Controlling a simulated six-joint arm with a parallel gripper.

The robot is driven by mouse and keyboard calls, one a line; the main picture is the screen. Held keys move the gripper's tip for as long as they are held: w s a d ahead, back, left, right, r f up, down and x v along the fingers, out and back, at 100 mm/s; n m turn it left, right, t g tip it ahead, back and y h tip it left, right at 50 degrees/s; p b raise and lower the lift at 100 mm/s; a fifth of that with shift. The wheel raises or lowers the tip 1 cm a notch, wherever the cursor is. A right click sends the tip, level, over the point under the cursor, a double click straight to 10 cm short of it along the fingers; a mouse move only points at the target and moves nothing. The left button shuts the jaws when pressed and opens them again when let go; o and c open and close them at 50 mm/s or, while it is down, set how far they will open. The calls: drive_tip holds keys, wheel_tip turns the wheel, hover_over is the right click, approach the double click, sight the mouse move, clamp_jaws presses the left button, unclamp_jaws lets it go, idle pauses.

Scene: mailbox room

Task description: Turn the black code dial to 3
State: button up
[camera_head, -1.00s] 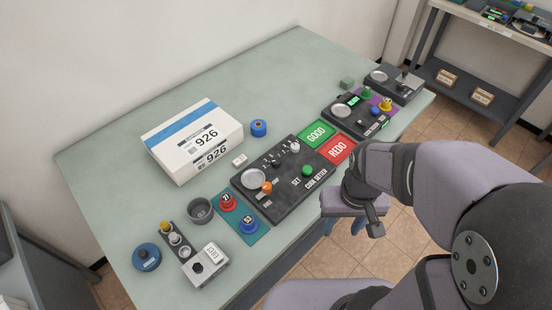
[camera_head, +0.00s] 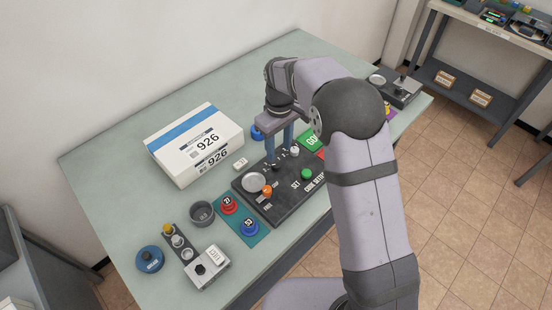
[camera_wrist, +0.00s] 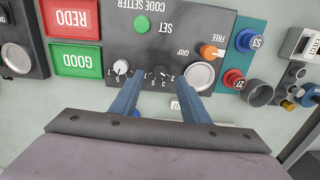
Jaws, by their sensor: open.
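The dark code setter panel (camera_head: 285,197) lies on the table. It also shows upside down in the wrist view (camera_wrist: 160,40). Its small black code dial (camera_wrist: 160,71) sits beside an arc of white numbers, between the fingertips in the wrist view. The number it points to is too small to read surely. My gripper (camera_head: 279,154) is open and points down over the far side of the panel. In the wrist view its two blue fingers (camera_wrist: 160,79) stand apart on either side of the dial; contact is not visible.
A white knob (camera_wrist: 121,67), a green button (camera_head: 306,174), an orange knob (camera_head: 267,191) and a silver disc (camera_head: 254,182) share the panel. A white box (camera_head: 194,143) stands to its left. Red REDO (camera_wrist: 71,18) and green GOOD (camera_wrist: 76,59) trays lie beside it.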

sight(276, 164)
drive_tip(key=shift+w+a+f, duration=0.2)
drive_tip(key=shift+w+a, duration=0.15)
drive_tip(key=shift+a, duration=0.1)
drive_tip(key=shift+f+p, duration=1.1)
drive_tip(key=shift+f, duration=2.55)
drive_tip(key=c, duration=1.1)
